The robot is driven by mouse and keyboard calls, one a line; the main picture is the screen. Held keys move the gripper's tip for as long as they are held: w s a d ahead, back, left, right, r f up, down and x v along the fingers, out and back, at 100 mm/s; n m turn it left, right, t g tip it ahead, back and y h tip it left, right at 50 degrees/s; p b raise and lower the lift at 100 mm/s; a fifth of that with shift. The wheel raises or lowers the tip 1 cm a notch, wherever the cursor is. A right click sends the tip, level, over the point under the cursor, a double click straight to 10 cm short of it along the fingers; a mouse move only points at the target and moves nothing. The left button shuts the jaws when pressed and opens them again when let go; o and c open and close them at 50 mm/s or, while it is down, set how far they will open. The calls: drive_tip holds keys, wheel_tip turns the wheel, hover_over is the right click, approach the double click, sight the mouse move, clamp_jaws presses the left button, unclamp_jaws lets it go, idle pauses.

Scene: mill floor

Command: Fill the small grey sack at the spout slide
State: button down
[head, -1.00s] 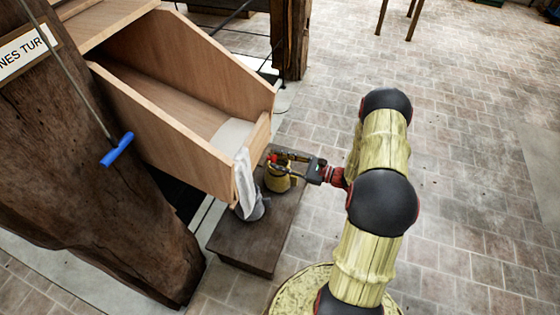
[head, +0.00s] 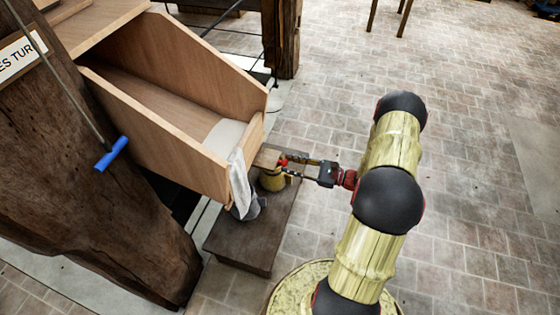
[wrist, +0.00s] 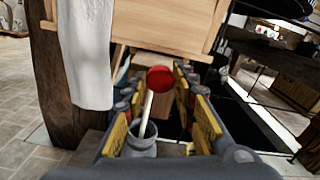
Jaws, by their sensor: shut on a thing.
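The wooden spout slide (head: 150,100) is a sloping open trough at left, with a pale patch inside its lower end. A pale grey cloth (head: 240,185) hangs over its lip. It also shows at left in the wrist view (wrist: 85,55). A dark grey, rounded thing (head: 250,210) stands below it; I cannot tell whether it is the sack. My gripper (head: 287,165) is right of the lip, above the plinth. In the wrist view a red-knobbed stick (wrist: 160,79) is between its fingertips, and a small grey pot (wrist: 142,142) shows behind the stick's lower end.
A low dark plinth (head: 240,250) stands below the lip. A small yellowish thing (head: 272,181) shows under my fingertips. A thick timber post (head: 90,190) with a blue-handled cord (head: 112,153) is at left.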

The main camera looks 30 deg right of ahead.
drive_tip(key=shift+s+d, duration=0.2)
drive_tip(key=shift+s, duration=0.1)
drive_tip(key=c, duration=1.5)
unclamp_jaws()
drive_tip(key=shift+o, duration=0.4)
drive_tip(key=v, duration=1.2)
